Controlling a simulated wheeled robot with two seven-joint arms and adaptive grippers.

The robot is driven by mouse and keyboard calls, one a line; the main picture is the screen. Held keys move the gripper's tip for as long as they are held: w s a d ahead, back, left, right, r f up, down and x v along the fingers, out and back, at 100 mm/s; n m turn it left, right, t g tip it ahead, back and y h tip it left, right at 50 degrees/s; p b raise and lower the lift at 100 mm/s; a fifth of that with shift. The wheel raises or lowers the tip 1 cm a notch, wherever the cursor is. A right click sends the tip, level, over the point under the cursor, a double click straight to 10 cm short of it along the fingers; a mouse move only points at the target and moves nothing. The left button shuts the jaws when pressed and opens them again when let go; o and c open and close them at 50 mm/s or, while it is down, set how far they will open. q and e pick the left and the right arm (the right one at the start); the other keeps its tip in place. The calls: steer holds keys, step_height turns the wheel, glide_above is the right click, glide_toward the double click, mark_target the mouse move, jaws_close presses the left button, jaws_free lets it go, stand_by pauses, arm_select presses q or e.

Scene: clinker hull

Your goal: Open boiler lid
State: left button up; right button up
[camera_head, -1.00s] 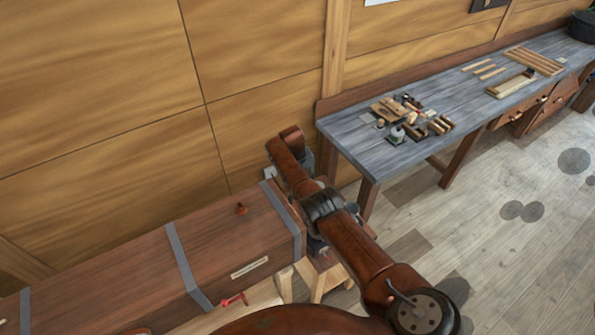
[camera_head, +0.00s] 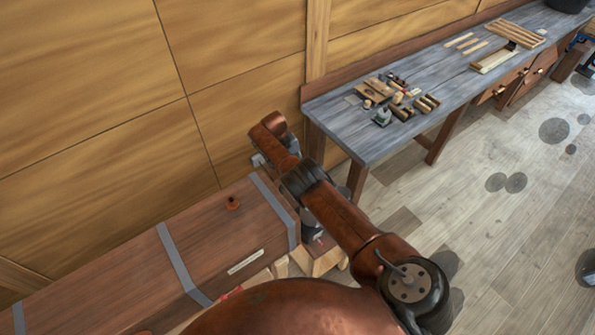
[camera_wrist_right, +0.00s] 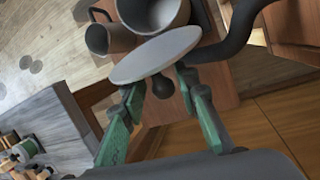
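In the right wrist view, a pale grey round lid (camera_wrist_right: 155,56) with a dark ball knob (camera_wrist_right: 162,87) is tilted, its knob side facing my right gripper (camera_wrist_right: 160,88). The gripper's green-padded fingers are apart, one on each side of the knob, with visible gaps. Grey metal vessels stand just beyond the lid: a larger round one (camera_wrist_right: 152,12), probably the boiler, and a smaller one with a handle (camera_wrist_right: 98,40). The lid partly covers them; I cannot tell whether it touches the larger one. In the head view my right arm hides this spot. My left gripper is out of view.
A long brown wooden box (camera_head: 110,262) with grey bands lies along the wall, left of my right arm. A grey workbench (camera_head: 350,130) with tools stands along the wall to the right.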

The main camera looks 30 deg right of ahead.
steer(key=shift+o, duration=0.8)
steer(key=shift+r, duration=0.1)
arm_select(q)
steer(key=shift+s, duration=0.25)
arm_select(e)
steer(key=v, duration=1.2)
steer(key=shift+s, duration=0.1)
